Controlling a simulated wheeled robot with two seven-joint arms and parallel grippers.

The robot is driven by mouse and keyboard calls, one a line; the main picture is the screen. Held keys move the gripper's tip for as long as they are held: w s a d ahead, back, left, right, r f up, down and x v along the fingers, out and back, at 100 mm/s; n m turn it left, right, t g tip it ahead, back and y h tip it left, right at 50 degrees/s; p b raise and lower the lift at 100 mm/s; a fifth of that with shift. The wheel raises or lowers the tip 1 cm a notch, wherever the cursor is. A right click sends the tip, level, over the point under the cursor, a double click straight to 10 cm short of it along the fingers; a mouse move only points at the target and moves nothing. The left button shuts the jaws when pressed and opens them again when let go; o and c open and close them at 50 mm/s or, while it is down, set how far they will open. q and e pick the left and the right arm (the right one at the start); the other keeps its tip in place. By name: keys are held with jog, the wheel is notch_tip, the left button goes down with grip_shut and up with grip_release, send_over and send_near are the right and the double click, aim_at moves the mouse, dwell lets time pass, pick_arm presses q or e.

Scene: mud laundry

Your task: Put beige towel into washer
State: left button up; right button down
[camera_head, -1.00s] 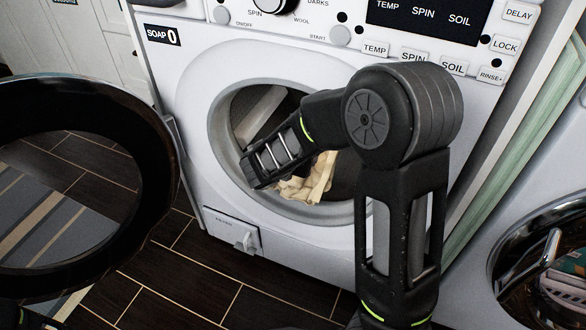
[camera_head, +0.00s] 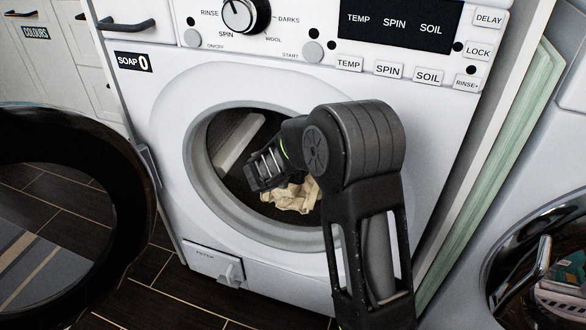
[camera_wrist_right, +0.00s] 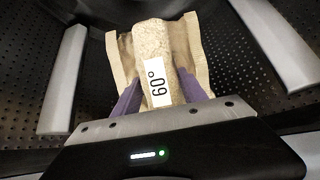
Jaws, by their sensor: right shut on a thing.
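The beige towel (camera_head: 293,198) is inside the drum of the white washer (camera_head: 165,105), low in the round opening. My right arm reaches through the opening. In the head view the fingertips are hidden by the wrist and arm. My left gripper is not in view.
The washer's round door (camera_head: 135,190) stands open at the left. A filter flap (camera_head: 214,262) is at the washer's lower front. Another machine with a round chrome-rimmed door (camera_head: 500,265) stands at the right. Dark tiled floor (camera_head: 150,300) lies in front.

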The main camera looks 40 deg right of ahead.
jog(key=c, duration=0.6)
grip_release()
jog(key=shift+o, duration=0.2)
jog(key=p+v, duration=0.3)
jog(key=v, duration=0.4)
jog(key=shift+a+r, duration=0.1)
jog(key=shift+r, duration=0.1)
jog(key=shift+s+a, duration=0.15)
jog(key=shift+a, duration=0.05)
dwell(0.4)
